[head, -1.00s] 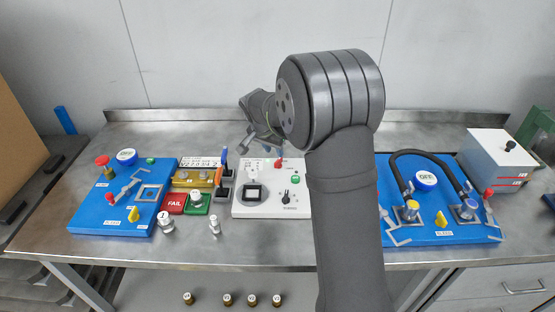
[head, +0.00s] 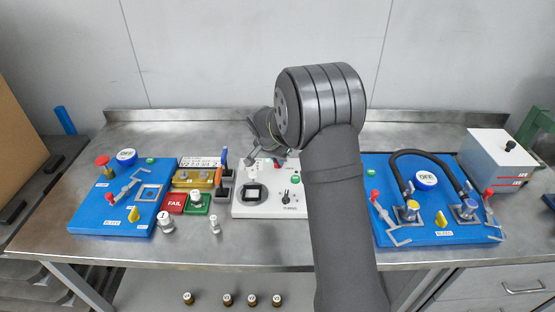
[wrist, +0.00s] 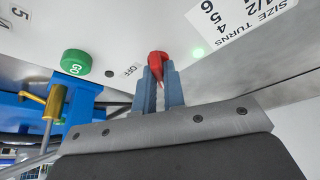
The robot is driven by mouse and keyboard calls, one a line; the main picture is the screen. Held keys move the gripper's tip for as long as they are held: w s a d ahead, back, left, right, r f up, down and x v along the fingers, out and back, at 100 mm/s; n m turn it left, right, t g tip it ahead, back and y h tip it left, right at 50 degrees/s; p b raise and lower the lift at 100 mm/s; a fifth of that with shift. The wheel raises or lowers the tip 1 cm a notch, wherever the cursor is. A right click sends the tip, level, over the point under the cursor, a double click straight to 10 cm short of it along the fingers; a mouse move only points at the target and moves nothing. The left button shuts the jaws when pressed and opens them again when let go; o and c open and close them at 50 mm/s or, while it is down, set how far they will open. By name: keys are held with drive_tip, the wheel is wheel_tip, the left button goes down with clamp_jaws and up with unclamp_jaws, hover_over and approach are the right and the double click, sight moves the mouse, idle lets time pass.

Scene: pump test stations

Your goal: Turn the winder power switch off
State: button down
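The winder is a white panel (head: 262,208) in the middle of the bench, with a green GO button (wrist: 76,63). Its power switch is a red lever (wrist: 158,66) in the wrist view, between an OFF label (wrist: 131,71) and a small glowing green light (wrist: 198,52). My gripper (wrist: 160,75) has its two blue-grey fingertips at the lever, one on each side of its lower part. A narrow gap shows between the fingers; whether they press on the lever is unclear. In the head view my arm partly hides the panel and gripper.
A blue board (head: 100,212) stands left, another (head: 440,228) right with a black hose. Gauges, a red FAIL pad (head: 174,203) and a green pad lie left of the panel. A grey-white box (head: 495,155) is at the right. The bench front is mostly clear.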

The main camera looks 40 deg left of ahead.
idle(0.3)
drive_tip(key=m+h, duration=0.2)
drive_tip(key=m, duration=0.3)
drive_tip(key=shift+a+m, duration=0.15)
drive_tip(key=shift+m, duration=0.25)
drive_tip(key=m+h, duration=0.1)
drive_tip(key=m, duration=0.2)
drive_tip(key=m+g+h, duration=0.1)
drive_tip(key=m, duration=0.1)
drive_tip(key=shift+a+m, duration=0.15)
drive_tip(key=shift+m, duration=0.55)
drive_tip(key=c, duration=1.5)
unclamp_jaws()
drive_tip(key=v, duration=1.7)
drive_tip(key=shift+a+r, duration=0.2)
drive_tip(key=shift+a, duration=0.1)
